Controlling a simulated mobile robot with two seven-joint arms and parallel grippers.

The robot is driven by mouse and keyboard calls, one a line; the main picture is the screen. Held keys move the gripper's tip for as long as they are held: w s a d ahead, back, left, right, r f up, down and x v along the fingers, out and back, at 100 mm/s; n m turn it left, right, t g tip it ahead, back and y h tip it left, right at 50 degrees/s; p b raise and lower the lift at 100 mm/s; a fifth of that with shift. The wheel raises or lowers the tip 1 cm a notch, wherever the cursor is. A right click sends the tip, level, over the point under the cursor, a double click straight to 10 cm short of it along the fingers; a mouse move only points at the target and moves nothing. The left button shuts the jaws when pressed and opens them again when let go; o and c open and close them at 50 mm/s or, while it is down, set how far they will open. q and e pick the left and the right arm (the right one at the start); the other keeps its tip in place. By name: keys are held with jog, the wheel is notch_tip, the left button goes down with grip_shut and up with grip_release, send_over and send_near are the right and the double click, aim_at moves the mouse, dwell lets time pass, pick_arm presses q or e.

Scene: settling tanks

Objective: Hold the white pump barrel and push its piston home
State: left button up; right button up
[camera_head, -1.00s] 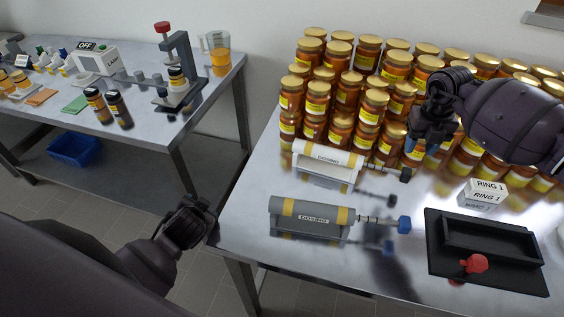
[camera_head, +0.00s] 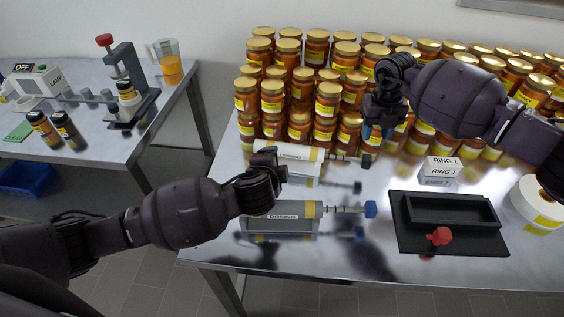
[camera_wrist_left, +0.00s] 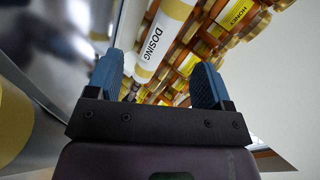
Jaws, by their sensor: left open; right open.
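The white pump barrel (camera_head: 290,153) with yellow bands lies on the metal table in front of the jars. Its piston rod sticks out to the right and ends in a black knob (camera_head: 366,160). My left arm reaches in from the left, and its hand covers part of the barrel's left side in the head view. In the left wrist view my open left gripper (camera_wrist_left: 156,75) has the white barrel (camera_wrist_left: 153,50), marked DOSING, ahead between its blue fingers; contact cannot be told. My right gripper (camera_head: 377,131) is open, above and slightly right of the black knob, apart from it.
A grey pump (camera_head: 310,216) with a blue knob (camera_head: 370,209) lies nearer the front edge, partly behind my left arm. Stacked honey jars (camera_head: 299,124) stand close behind. A black tray (camera_head: 450,242) with a red knob (camera_head: 440,236) and a RING 1 block (camera_head: 440,169) are right.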

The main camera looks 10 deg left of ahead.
aim_at(287, 153)
pick_arm(q)
jog(key=shift+w+d+f+m, duration=0.4)
jog(key=shift+w+f, duration=0.4)
jog(key=shift+w, duration=1.05)
jog(key=shift+w+d+f+m, duration=0.3)
jog(key=shift+w+f+m, duration=0.4)
jog(key=shift+w, duration=1.15)
jog(key=shift+w+d+f+m, duration=0.35)
jog(key=shift+w+f, duration=0.55)
jog(key=shift+w, duration=0.95)
jog(key=shift+c, duration=0.5)
